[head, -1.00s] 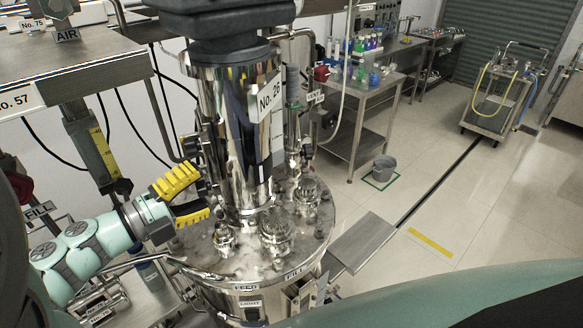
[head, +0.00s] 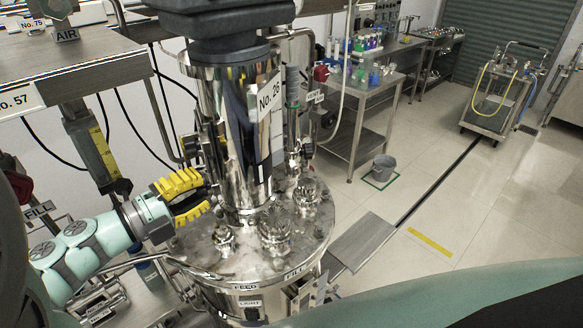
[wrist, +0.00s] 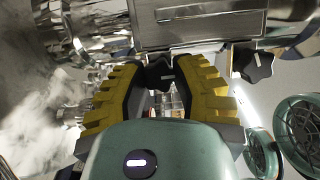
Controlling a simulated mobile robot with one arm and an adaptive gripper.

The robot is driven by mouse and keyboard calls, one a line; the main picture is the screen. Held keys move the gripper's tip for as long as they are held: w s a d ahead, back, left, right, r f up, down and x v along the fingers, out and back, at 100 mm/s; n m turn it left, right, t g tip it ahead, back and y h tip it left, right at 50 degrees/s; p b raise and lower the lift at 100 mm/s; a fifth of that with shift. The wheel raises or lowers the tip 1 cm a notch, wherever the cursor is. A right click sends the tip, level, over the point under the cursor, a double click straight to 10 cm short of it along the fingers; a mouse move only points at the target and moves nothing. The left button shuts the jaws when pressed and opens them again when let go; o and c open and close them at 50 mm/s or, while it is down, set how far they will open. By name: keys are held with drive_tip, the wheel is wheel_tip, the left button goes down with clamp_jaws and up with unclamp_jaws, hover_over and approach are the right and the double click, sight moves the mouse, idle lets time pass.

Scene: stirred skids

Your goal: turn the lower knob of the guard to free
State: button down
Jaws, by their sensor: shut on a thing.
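In the wrist view, a black lobed knob (wrist: 160,76) with a pale mark sits between the fingertips of my gripper (wrist: 162,68), which is shut on it. A second black lobed knob (wrist: 254,62) stands apart to the right, with a pale mark on it. A flat metal plate (wrist: 200,22), perhaps the guard, lies just beyond the knobs. In the head view my gripper (head: 207,190) has its yellow fingers close together at the left of the shiny column. The held knob is hidden there. No "free" label is readable.
The shiny No. 26 column (head: 232,140) rises from the round steel vessel lid (head: 200,248), which carries several fittings close by. A steel bench (head: 70,66) stands at the left. A grey bucket (head: 384,168) and a wheeled cart (head: 495,105) stand on the mostly open floor at right.

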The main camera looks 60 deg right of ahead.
drive_tip(key=n+y, duration=0.1)
drive_tip(key=n, duration=0.1)
drive_tip(key=shift+n+p, duration=0.3)
drive_tip(key=shift+p, duration=0.1)
drive_tip(key=n+p, duration=0.1)
drive_tip(key=n+y+p, duration=0.1)
drive_tip(key=shift+r+n, duration=0.25)
drive_tip(key=shift+n, duration=0.05)
drive_tip(key=shift+w+f+n+y+p, duration=0.1)
drive_tip(key=shift+n+y+p, duration=0.5)
drive_tip(key=shift+n+p, duration=0.5)
drive_tip(key=shift+g, duration=0.4)
drive_tip(key=c, duration=0.7)
unclamp_jaws()
drive_tip(key=shift+o, duration=0.2)
